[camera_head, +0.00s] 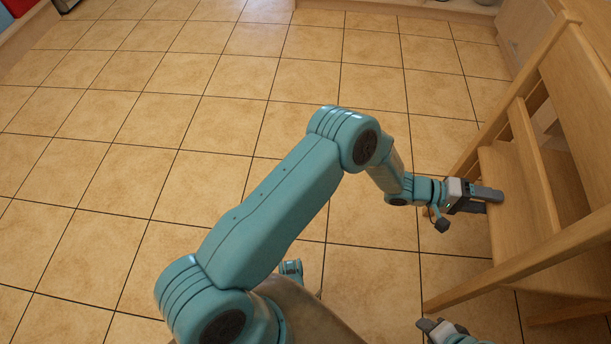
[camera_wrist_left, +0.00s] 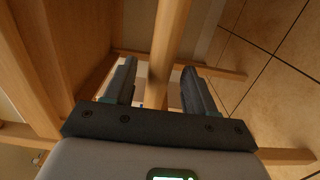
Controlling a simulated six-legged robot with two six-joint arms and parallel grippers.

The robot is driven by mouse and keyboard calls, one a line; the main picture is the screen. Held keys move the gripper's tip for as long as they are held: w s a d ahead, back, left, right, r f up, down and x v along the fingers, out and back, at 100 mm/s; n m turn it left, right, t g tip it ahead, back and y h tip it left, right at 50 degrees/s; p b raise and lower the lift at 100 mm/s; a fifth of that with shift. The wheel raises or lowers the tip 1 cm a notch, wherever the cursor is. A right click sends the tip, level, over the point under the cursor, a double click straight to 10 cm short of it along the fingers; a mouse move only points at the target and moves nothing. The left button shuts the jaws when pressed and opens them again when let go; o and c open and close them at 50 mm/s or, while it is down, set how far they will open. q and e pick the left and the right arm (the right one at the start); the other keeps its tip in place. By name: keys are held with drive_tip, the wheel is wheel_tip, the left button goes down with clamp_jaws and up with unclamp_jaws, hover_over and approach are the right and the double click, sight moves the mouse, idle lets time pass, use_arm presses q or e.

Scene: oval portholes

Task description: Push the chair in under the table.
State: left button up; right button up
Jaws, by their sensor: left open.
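The light wooden chair (camera_head: 533,165) stands at the right edge of the head view, with slanting posts and cross slats, partly cut off by the frame. My left gripper (camera_head: 487,201) is at the chair's near side, over its wooden parts. In the left wrist view my left gripper (camera_wrist_left: 160,88) is open, and a wooden bar of the chair (camera_wrist_left: 168,45) runs through the gap between its fingers; contact cannot be told. Part of my right gripper (camera_head: 428,326) shows at the bottom edge; its jaw opening is unclear. I cannot clearly pick out the table.
The tan tiled floor (camera_head: 130,140) is clear across the left and middle of the head view. A pale cabinet-like surface (camera_head: 512,32) stands behind the chair at the upper right. Red and blue items (camera_head: 20,6) show at the top left corner.

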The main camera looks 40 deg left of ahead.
use_arm(q)
drive_tip(key=p+v, duration=0.2)
drive_tip(key=v, duration=0.8)
